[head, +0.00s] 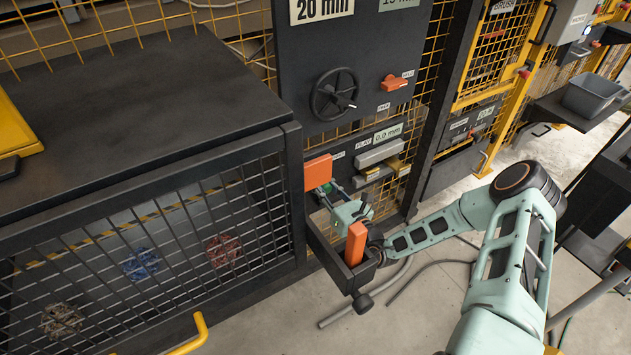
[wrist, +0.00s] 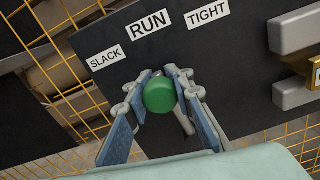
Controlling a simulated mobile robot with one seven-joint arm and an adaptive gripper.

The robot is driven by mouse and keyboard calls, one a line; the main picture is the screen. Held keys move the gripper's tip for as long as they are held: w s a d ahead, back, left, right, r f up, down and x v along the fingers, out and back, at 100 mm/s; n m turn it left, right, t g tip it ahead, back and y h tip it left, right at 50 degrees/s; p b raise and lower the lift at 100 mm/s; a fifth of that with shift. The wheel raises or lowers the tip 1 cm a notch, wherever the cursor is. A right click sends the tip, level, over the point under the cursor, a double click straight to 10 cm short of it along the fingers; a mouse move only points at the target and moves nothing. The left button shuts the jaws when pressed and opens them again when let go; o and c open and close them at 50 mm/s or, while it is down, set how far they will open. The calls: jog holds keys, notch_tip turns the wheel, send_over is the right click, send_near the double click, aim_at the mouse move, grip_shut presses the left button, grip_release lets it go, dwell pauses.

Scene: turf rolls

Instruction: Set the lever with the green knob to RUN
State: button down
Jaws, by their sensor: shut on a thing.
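The green knob (wrist: 160,95) sits between the two fingers of my gripper (wrist: 158,92), which is shut on it. A short grey lever shaft (wrist: 185,124) shows below and right of the knob, so the lever leans up and left in the wrist view. Above it on the dark panel are the labels SLACK (wrist: 106,57), RUN (wrist: 149,24) and TIGHT (wrist: 208,12). The lever appears to point between SLACK and RUN; its exact setting is hard to tell. In the head view a bit of the green knob (head: 327,187) shows at my gripper (head: 331,192).
An orange block (head: 318,172) is close beside my gripper, and another orange block (head: 356,243) stands nearer. A black handwheel (head: 334,94) and an orange switch (head: 394,83) are on the panel above. A dark mesh-fronted cabinet (head: 150,110) fills the left.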

jog(key=shift+w+d+m, duration=0.25)
jog(key=shift+d+m, duration=0.2)
jog(key=shift+m, duration=0.15)
jog(key=c, duration=1.6)
grip_release()
jog(key=v, duration=1.2)
